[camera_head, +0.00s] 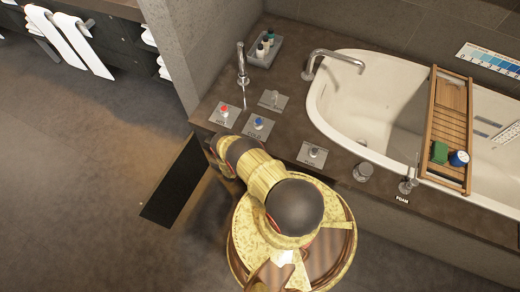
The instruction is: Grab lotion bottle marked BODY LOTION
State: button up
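Several small bottles (266,43) stand in a grey tray (255,61) at the back corner of the dark counter. Some have dark caps and pale or teal bodies. Their labels are too small to read, so I cannot tell which is marked BODY LOTION. My gold and black arm extends from the lower middle toward the counter's front edge, well short of the tray. My gripper cannot be made out in this view.
A tall tap (242,66) stands between my arm and the tray. Red-topped (224,112) and blue-topped (258,124) controls line the counter front. The bathtub (365,92) with its curved faucet (330,58) and wooden caddy (447,115) is right. A wall borders the counter's left.

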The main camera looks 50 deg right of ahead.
jog(key=c, duration=1)
jog(key=shift+r, duration=0.15)
